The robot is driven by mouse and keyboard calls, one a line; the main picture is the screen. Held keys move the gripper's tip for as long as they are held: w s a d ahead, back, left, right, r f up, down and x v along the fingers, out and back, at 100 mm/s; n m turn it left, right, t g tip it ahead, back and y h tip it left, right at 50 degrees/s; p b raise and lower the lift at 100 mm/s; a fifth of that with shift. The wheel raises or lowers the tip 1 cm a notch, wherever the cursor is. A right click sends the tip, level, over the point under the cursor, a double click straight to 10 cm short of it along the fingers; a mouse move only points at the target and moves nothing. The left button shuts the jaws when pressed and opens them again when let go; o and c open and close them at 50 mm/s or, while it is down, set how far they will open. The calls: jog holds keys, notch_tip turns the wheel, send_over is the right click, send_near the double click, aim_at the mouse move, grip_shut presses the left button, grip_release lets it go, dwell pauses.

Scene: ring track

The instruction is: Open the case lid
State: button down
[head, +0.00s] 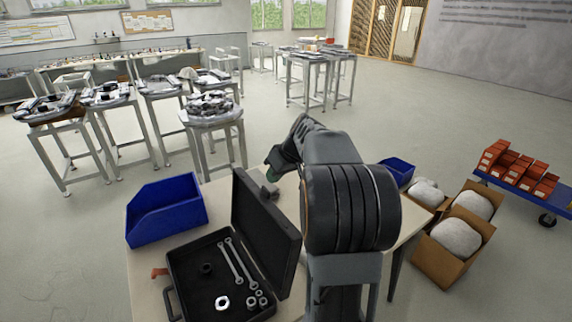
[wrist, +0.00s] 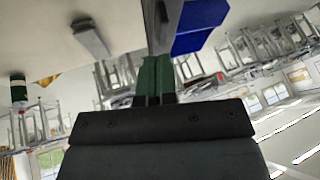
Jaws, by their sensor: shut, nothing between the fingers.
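The black case (head: 184,262) lies on the table with its lid (head: 262,228) raised and standing roughly upright on the right side. Inside the case are two wrenches (head: 236,262) and several rings and nuts (head: 222,302). My gripper (head: 271,175) is beyond the lid's far end, small in the head view and partly hidden by my arm. In the wrist view its green fingers (wrist: 155,80) are together with nothing between them. A dark upright edge, likely the lid, shows just past the fingertips there; I cannot tell whether they touch.
A blue bin (head: 166,208) stands left of the case; a blue bin also shows in the wrist view (wrist: 196,28). A small grey block (head: 268,192) is behind the lid. Cardboard boxes (head: 446,262) and a cart with red bins (head: 518,172) stand right.

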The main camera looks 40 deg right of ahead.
jog(key=v, duration=0.6)
jog(key=shift+s+r+b, duration=0.15)
jog(key=shift+r+b, duration=0.15)
jog(key=shift+b, duration=0.05)
